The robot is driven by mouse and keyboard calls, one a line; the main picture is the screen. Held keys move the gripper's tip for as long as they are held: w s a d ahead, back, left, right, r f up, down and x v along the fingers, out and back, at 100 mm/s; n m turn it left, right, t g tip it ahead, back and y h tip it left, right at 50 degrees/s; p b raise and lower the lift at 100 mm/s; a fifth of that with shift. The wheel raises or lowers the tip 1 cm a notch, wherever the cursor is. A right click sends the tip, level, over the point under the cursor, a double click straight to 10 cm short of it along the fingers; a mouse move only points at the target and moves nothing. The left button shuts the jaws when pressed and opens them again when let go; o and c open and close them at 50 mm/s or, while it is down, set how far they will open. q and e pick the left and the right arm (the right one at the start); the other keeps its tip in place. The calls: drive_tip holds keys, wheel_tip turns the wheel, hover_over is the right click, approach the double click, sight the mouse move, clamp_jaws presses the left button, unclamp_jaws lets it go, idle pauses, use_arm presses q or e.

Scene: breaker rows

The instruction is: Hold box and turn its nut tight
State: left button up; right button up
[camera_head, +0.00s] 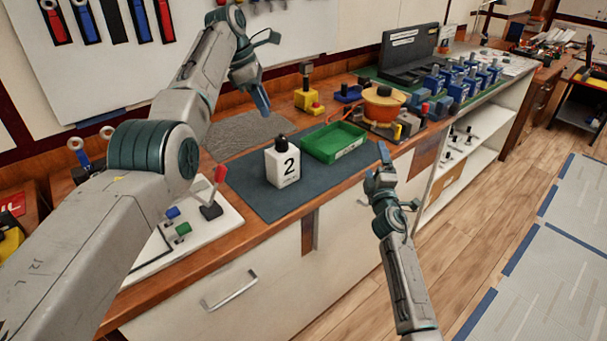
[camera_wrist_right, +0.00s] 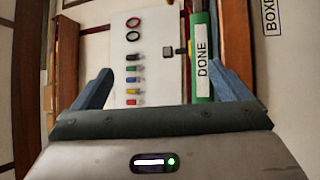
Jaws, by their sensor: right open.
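A white box marked "2" (camera_head: 283,166) stands upright on the dark mat (camera_head: 245,180). A dark cap-like part, perhaps the nut (camera_head: 281,141), sits on its top; how tight it is cannot be told. My left gripper (camera_head: 264,72) is above and behind the box, apart from it, with its fingers spread and nothing between them. My right gripper (camera_head: 389,178) is right of the box, off the counter's front edge, open and empty. Its spread fingers also show in the right wrist view (camera_wrist_right: 165,88). The box is not in that view.
A green tray (camera_head: 333,143) is right of the box. A white panel with a red lever (camera_head: 219,174) is at left. A yellow-and-black block (camera_head: 306,96) and an orange bowl-like part (camera_head: 382,103) stand behind. The right wrist view shows a green piece labelled "DONE" (camera_wrist_right: 201,60).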

wheel_tip(320, 180, up, 6)
drive_tip(key=a+n+t, duration=0.1)
drive_tip(key=n, duration=0.1)
drive_tip(key=n+g+y, duration=0.6)
drive_tip(key=n+y, duration=0.6)
drive_tip(key=n, duration=1.2)
approach(278, 156)
drive_tip(key=w, duration=0.2)
drive_tip(key=w+d+f, duration=0.1)
drive_tip(key=w, duration=0.1)
drive_tip(key=shift+d+f, duration=0.15)
drive_tip(key=shift+a+f+n+g, duration=0.4)
drive_tip(key=shift+g, duration=0.1)
drive_tip(key=x, duration=1)
drive_tip(key=shift+w+a+f, duration=0.1)
drive_tip(key=shift+w, duration=0.25)
